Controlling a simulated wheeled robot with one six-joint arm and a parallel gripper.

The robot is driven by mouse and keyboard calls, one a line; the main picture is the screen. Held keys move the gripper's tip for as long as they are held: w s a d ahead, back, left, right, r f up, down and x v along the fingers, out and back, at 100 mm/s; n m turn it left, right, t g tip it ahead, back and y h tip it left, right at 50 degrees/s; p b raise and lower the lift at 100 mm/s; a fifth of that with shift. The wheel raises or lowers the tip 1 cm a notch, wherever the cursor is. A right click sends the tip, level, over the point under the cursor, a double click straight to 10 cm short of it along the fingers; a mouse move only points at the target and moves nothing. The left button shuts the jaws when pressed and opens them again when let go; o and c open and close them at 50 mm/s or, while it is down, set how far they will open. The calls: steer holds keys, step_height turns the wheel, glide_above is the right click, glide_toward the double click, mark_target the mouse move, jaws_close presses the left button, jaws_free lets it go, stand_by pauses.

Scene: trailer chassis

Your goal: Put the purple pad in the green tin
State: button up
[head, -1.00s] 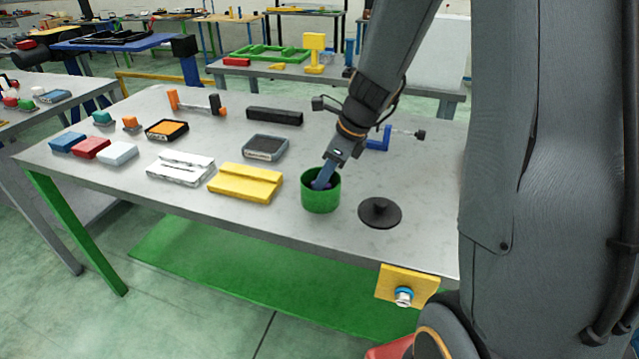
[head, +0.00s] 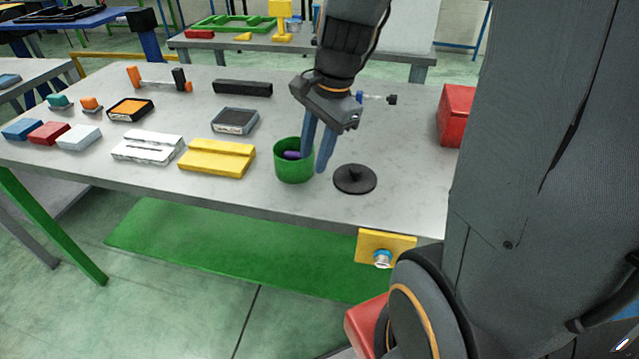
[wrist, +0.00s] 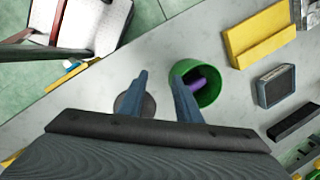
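The green tin (head: 294,166) stands upright and open on the grey table. It also shows in the wrist view (wrist: 186,70). The purple pad (head: 292,155) lies inside the tin; the wrist view shows it tilted against the inner wall (wrist: 197,84). My gripper (head: 314,163) is open, with its fingers spread and nothing between them. In the wrist view its right finger overlaps the tin's edge and its left finger (wrist: 140,92) is outside. I cannot tell whether the right finger is inside the rim or touching it.
A black round lid with a knob (head: 355,179) lies just right of the tin. A yellow block (head: 217,159) and a grey-framed dark pad (head: 235,121) lie to its left. A red box (head: 456,115) stands at the table's right. Bare tabletop lies behind the tin.

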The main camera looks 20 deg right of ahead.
steer(key=s+f+n, duration=0.1)
steer(key=s+n, duration=0.1)
steer(key=n, duration=0.2)
steer(key=s+a+f+n+h, duration=0.1)
steer(key=s+n, duration=0.1)
steer(key=n, duration=0.2)
steer(key=s+f+n, duration=0.1)
steer(key=s+n, duration=0.1)
steer(key=n, duration=0.2)
steer(key=shift+s+a+f+h, duration=0.25)
steer(key=shift+s+f+h, duration=0.1)
steer(key=shift+f+h, duration=0.05)
steer(key=n, duration=0.1)
steer(key=s+n, duration=0.1)
steer(key=shift+a+f+n, duration=0.15)
steer(key=shift+f+n, duration=0.1)
steer(key=shift+n, duration=0.05)
